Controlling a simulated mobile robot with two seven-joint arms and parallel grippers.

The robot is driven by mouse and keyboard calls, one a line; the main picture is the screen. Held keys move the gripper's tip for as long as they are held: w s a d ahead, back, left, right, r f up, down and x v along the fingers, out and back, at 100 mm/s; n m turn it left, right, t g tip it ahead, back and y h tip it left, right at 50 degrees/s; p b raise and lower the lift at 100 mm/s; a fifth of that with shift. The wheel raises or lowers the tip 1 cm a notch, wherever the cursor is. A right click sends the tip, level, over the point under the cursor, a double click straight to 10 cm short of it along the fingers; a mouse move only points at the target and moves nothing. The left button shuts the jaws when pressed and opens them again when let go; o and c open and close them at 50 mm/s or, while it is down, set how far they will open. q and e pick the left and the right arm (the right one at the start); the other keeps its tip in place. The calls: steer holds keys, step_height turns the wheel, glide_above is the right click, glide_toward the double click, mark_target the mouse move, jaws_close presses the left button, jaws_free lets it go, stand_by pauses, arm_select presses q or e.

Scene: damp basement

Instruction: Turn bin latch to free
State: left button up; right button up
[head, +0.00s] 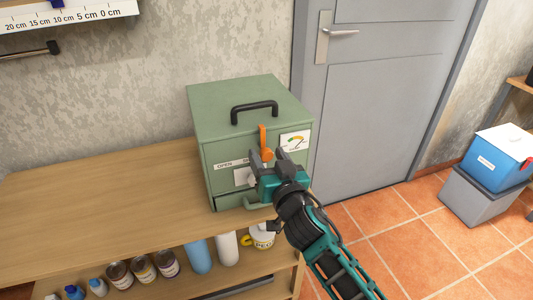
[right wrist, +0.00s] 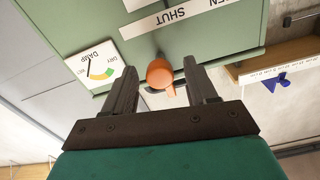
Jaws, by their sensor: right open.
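The green bin (head: 225,120) stands on the wooden bench, with a black carry handle (head: 255,112) on top. Its orange latch (head: 262,138) is on the upper front, its lever standing upright in the head view. A strip with OPEN (head: 225,165) is on the front; the rest of it is partly hidden by my gripper. My right gripper (head: 268,157) is open in front of the latch. In the right wrist view the orange latch (right wrist: 160,75) appears between the two spread fingers, near their tips; I cannot tell whether they touch it. My left gripper is out of view.
A dial gauge (head: 295,141) sits right of the latch. Cans and bottles (head: 198,258) stand on the shelf below the bench top (head: 100,210). The bench top left of the bin is clear. A grey door (head: 385,110) is behind; a blue box (head: 497,158) stands at right.

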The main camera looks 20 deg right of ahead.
steer(key=shift+w, duration=0.75)
steer(key=c, duration=1.1)
